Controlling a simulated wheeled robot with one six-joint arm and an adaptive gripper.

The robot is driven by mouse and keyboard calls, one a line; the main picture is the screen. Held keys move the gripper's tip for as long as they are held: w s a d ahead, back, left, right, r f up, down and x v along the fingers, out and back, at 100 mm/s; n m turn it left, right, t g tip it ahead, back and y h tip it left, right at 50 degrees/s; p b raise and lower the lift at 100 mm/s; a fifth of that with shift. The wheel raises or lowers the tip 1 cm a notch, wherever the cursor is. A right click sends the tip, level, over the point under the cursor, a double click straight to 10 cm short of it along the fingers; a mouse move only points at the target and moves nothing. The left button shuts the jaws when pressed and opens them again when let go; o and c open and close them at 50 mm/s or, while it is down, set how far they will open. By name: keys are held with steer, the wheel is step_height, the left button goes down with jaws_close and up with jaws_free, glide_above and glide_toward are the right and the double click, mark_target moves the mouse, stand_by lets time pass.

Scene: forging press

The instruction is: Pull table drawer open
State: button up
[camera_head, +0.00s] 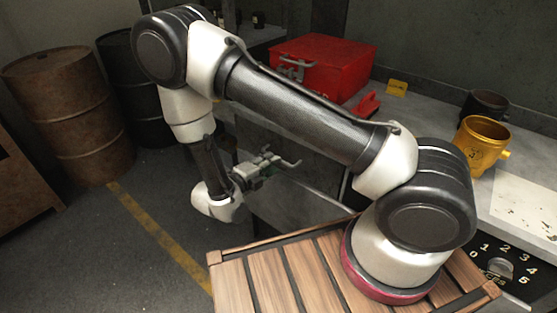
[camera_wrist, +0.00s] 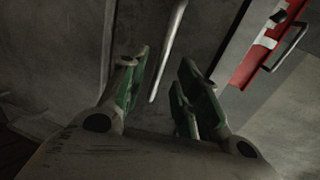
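The table drawer's grey front (camera_wrist: 200,30) fills the upper middle of the wrist view. A pale bar handle (camera_wrist: 167,55) runs along it, slanted in the picture. My gripper (camera_wrist: 168,60) is open, with a green-padded finger on each side of the handle's line. I cannot tell whether the bar lies between the pads or just beyond the tips; neither finger clearly touches it. In the head view my gripper (camera_head: 282,160) is beside the table's front, fingers pointing right. The handle cannot be made out there, and my arm hides part of the table front.
A red toolbox (camera_head: 322,67) stands on the grey tabletop (camera_head: 425,115), with a yellow mug (camera_head: 481,143) and a dark mug (camera_head: 484,104) to the right. Rusty barrel (camera_head: 68,115) and black barrel (camera_head: 133,90) stand left. The floor (camera_head: 110,245) between is clear.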

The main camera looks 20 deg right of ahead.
steer(key=x, duration=0.5)
jaws_close()
